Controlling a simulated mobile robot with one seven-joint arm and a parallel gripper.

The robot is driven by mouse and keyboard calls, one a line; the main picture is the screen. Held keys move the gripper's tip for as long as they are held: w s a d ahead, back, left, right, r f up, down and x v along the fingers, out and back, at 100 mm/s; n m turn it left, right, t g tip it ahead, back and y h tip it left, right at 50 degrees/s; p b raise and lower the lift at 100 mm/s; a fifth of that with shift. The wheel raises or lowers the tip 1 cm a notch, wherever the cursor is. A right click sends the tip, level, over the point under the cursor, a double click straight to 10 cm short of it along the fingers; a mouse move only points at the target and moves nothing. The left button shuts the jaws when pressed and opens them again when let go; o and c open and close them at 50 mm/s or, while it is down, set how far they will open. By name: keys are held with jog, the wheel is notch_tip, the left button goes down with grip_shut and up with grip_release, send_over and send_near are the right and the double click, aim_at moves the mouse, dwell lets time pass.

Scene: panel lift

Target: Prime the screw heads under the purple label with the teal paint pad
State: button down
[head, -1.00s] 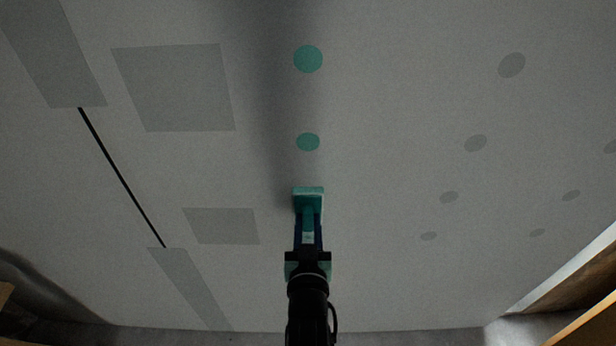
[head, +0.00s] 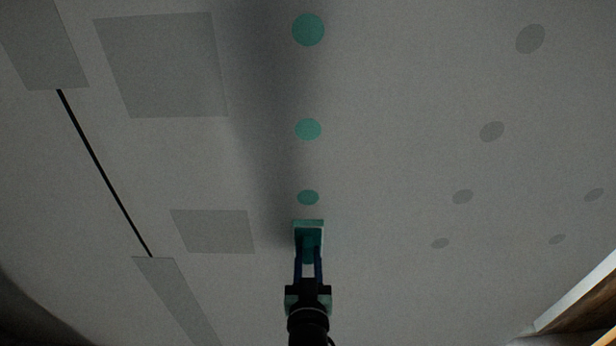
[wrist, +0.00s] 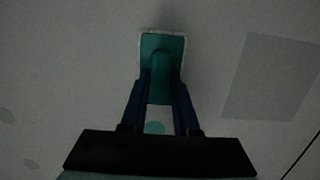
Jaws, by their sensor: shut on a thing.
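The teal paint pad (head: 309,226) is held up close to the pale ceiling panel, and I cannot tell whether its face touches it. My gripper (head: 309,257) is shut on the pad's teal handle. The wrist view also shows the pad (wrist: 162,57) between the two dark blue fingers. Three teal-painted screw heads lie in a line above the pad in the head view: a far one (head: 308,29), a middle one (head: 308,129) and a near one (head: 308,197). A teal spot (wrist: 154,127) shows between the fingers in the wrist view. I see no purple label.
Several grey screw spots, such as one (head: 491,131), run along the panel (head: 380,190) to the right. Grey patches (head: 165,65) and a thin black seam (head: 105,175) lie to the left. A wooden edge (head: 590,300) is at the lower right.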

jog(key=shift+f, duration=0.15)
jog(key=shift+s+p, duration=1.1)
jog(key=shift+s, duration=0.85)
jog(key=shift+s+p, duration=0.5)
jog(key=shift+s, duration=1)
